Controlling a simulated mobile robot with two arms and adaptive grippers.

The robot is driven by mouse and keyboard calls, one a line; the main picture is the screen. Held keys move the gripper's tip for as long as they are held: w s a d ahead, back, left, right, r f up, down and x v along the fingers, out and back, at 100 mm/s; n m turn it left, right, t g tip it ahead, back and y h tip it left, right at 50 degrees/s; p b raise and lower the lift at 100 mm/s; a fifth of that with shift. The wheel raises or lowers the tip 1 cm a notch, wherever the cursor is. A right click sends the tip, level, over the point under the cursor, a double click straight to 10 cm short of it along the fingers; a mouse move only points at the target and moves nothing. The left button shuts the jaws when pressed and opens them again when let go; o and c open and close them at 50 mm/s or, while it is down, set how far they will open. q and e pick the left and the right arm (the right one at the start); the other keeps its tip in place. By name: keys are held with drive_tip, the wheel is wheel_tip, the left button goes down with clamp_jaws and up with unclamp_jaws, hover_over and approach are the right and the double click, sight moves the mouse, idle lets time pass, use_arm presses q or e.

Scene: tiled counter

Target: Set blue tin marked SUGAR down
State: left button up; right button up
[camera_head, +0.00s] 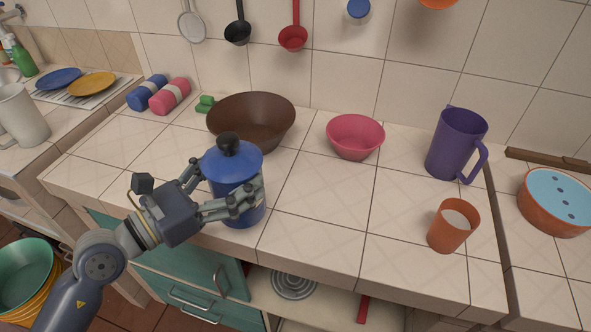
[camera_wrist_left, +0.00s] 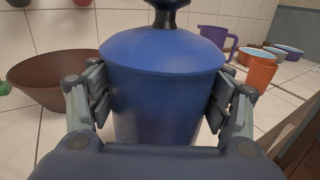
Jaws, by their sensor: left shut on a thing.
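The blue tin (camera_head: 232,166) has a lid with a black knob and is upright at the front part of the tiled counter (camera_head: 310,215). My left gripper (camera_head: 236,198) is shut on its sides. In the left wrist view the tin (camera_wrist_left: 160,90) fills the middle, with a finger of my left gripper (camera_wrist_left: 162,105) pressed on each side. The SUGAR marking is not visible. I cannot tell whether the tin's base touches the counter. My right gripper is not in view.
A brown bowl (camera_head: 250,119) stands close behind the tin. A pink bowl (camera_head: 355,137), a purple jug (camera_head: 455,145) and an orange cup (camera_head: 452,226) stand to the right. Free tiles lie left of the tin and between it and the cup. The counter's front edge is close.

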use_arm(q)
drive_tip(key=x, duration=0.2)
drive_tip(key=p+x, duration=0.1)
drive_tip(key=x, duration=0.2)
drive_tip(key=shift+s+d+r, duration=0.15)
drive_tip(key=shift+s+d, duration=0.05)
drive_tip(key=shift+d, duration=0.05)
drive_tip(key=w+d+f, duration=0.3)
drive_tip(key=d+f, duration=0.1)
drive_tip(key=d, duration=0.1)
drive_tip(key=shift+w+d+f, duration=0.35)
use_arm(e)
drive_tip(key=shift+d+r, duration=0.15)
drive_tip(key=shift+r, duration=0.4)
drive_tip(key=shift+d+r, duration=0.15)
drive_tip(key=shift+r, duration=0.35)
use_arm(q)
drive_tip(key=shift+f, duration=0.15)
drive_tip(key=o, duration=1.4)
drive_tip(key=shift+f, duration=0.1)
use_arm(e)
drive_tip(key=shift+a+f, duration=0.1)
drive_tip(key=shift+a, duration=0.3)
